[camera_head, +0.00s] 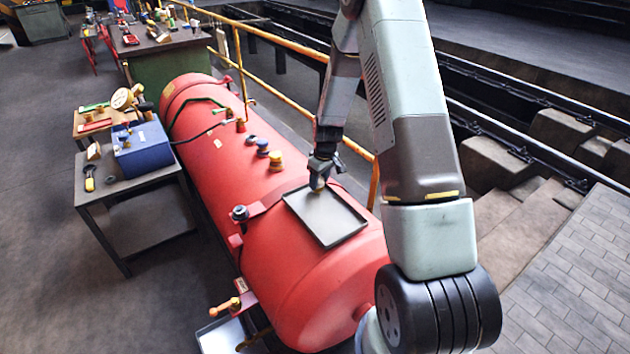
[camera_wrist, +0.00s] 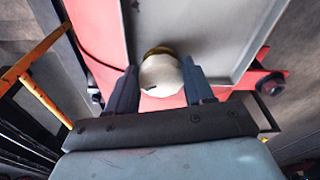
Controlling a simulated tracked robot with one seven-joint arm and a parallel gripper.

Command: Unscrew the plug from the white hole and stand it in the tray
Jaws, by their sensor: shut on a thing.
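In the wrist view my gripper (camera_wrist: 160,84) is shut on a plug (camera_wrist: 161,74), with one finger on each side. The plug shows a round whitish top with a brass-coloured rim beyond it. The tray (camera_wrist: 214,40) is beyond and to the right of the plug there, and its visible floor is bare. I cannot tell whether the plug's lower end touches anything. I cannot make out the white hole.
The red boiler (camera_head: 190,110) carries a blue-topped fitting (camera_head: 263,144), a brass-coloured fitting (camera_head: 275,160) and a dark fitting (camera_head: 240,213). A yellow railing (camera_head: 290,98) runs close behind my gripper. A side table holds a blue box (camera_head: 142,150).

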